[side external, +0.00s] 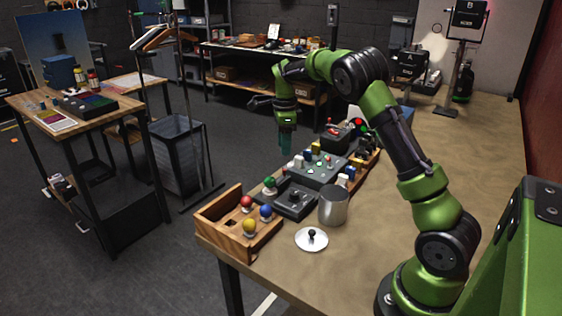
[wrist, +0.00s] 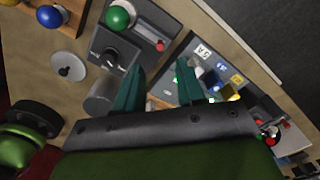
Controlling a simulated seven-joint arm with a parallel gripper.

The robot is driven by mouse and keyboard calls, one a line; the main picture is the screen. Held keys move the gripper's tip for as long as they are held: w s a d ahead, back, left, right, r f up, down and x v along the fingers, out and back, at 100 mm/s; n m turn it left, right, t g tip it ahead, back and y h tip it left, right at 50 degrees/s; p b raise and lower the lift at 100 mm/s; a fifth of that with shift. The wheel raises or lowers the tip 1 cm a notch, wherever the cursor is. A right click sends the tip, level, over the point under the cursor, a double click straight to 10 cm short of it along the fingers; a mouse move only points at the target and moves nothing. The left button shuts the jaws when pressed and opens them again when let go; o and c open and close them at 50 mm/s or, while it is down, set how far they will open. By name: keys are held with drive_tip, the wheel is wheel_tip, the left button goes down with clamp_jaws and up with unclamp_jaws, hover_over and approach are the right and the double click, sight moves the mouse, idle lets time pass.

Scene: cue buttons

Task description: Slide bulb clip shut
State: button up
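A green bulb (side external: 270,183) sits at the left end of a dark grey box (side external: 296,203) with a black knob, on the wooden bench. In the wrist view the green bulb (wrist: 119,16) is at the top, and a small red-ended slider (wrist: 158,43) lies in a slot beside it; this may be the bulb clip, but I cannot tell its exact position. My gripper (side external: 285,145) hangs above the far side of the row of boxes, apart from the bulb box. In the wrist view my teal fingers (wrist: 160,82) are spread with nothing held between them.
A wooden tray (side external: 221,222) holds red, blue and yellow balls at the near left. A grey button panel (side external: 319,167) lies beyond the bulb box. The bench's right side is clear.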

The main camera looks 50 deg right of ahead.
wheel_tip(320, 180, down, 8)
drive_tip(key=shift+f, duration=0.1)
drive_tip(key=shift+c, duration=0.2)
clamp_jaws()
idle(0.3)
